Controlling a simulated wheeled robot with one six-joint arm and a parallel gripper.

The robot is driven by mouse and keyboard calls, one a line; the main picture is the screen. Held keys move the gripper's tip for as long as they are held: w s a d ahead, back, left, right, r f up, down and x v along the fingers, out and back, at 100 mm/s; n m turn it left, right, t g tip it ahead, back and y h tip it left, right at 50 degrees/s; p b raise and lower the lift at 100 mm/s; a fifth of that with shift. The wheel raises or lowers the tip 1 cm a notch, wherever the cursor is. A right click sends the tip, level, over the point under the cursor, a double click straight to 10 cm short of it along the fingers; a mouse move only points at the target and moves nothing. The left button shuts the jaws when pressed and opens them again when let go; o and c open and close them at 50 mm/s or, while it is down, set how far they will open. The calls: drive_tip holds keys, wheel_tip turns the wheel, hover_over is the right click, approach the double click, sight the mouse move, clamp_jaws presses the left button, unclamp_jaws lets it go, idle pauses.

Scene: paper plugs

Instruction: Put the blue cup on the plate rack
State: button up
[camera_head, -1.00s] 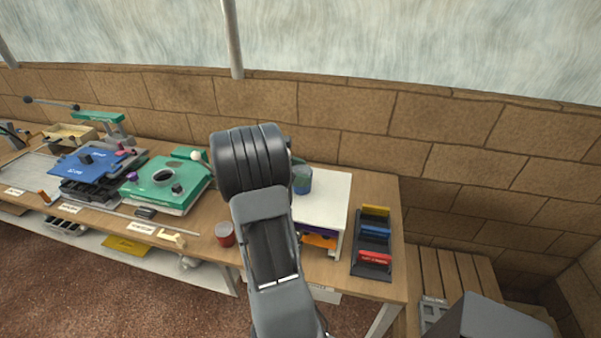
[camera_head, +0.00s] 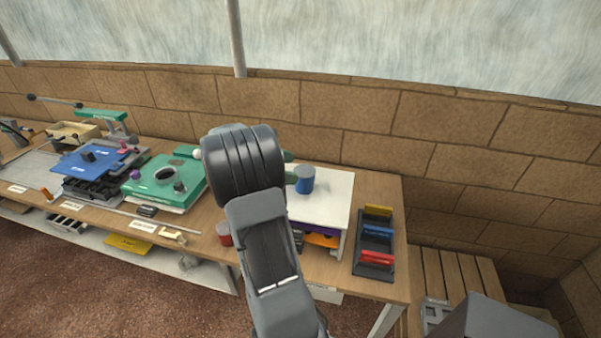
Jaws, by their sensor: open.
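The blue cup (camera_head: 305,182) stands upright on the white top of the plate rack (camera_head: 331,198), near its left side. Purple and orange plates show in the rack's slots under that top. My gripper (camera_head: 291,167) is mostly hidden behind my arm.
A red cup (camera_head: 224,233) stands at the table's front, left of my arm. A dark holder (camera_head: 374,258) with yellow, blue and red blocks is right of the rack. A green press plate (camera_head: 166,182) lies left. The rack top right of the cup is clear.

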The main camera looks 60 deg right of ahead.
drive_tip(key=v, duration=0.8)
drive_tip(key=s+a+f+m+t+y, duration=0.1)
drive_tip(key=a+t, duration=0.4)
drive_tip(key=a, duration=0.5)
drive_tip(key=s+a+f+m+t+y, duration=0.1)
drive_tip(key=s+a+m+t+y, duration=0.2)
drive_tip(key=a, duration=0.7)
drive_tip(key=s+a+f+m+t+y, duration=0.1)
drive_tip(key=a+m+t+y, duration=0.3)
drive_tip(key=a, duration=0.7)
drive_tip(key=s+t, duration=0.1)
drive_tip(key=t, duration=0.1)
drive_tip(key=shift+f+t+y+b, duration=0.3)
drive_tip(key=shift+y+b, duration=0.05)
drive_tip(key=shift+y, duration=0.05)
